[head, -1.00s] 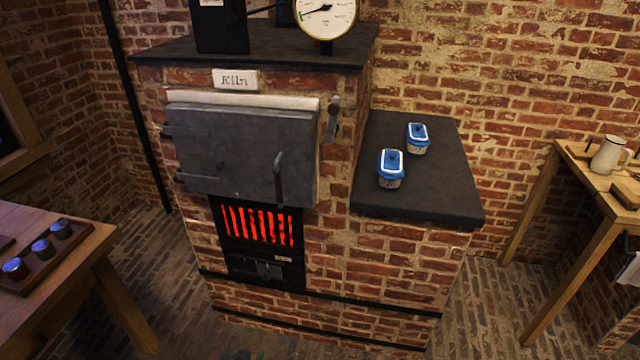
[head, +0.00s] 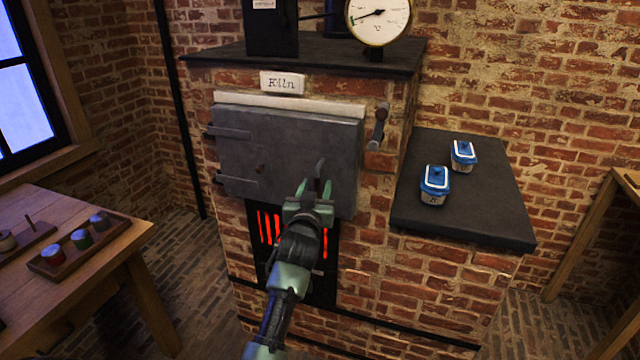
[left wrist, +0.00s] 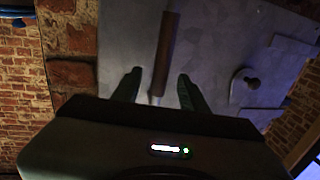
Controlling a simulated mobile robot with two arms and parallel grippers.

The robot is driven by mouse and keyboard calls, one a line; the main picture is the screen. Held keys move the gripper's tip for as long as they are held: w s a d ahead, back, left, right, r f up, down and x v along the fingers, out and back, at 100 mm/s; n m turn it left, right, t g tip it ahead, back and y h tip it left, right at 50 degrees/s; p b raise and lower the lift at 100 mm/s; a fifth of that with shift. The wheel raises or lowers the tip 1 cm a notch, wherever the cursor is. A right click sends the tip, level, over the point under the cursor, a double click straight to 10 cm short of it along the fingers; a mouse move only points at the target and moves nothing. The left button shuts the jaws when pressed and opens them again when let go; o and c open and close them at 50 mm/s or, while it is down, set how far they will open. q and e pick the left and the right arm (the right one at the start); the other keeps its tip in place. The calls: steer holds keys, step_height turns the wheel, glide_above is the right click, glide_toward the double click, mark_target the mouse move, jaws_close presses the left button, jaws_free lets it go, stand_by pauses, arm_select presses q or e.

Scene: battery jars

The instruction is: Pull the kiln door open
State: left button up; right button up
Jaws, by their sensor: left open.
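The grey kiln door (head: 275,150) is shut flat against the brick kiln front, under the "Kiln" sign. Its upright bar handle (left wrist: 165,48) shows in the left wrist view, running down between the fingers. In the head view my left gripper (head: 314,190) is in front of the door's lower right part, at the handle, and hides some of it. In the left wrist view the left gripper (left wrist: 160,88) is open, one finger on each side of the handle. I cannot tell whether a finger touches it. A latch lever (head: 379,127) hangs beside the door's right edge.
Two blue-lidded jars (head: 434,185) (head: 463,156) stand on the dark side ledge (head: 490,215). Red bars glow in the grate (head: 266,226) below the door, partly behind my arm. A wooden table (head: 110,245) with small jars on a tray stands at left.

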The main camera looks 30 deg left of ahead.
arm_select(q)
steer(key=shift+x, duration=1.05)
steer(key=shift+c, duration=0.3)
jaws_close()
stand_by(0.4)
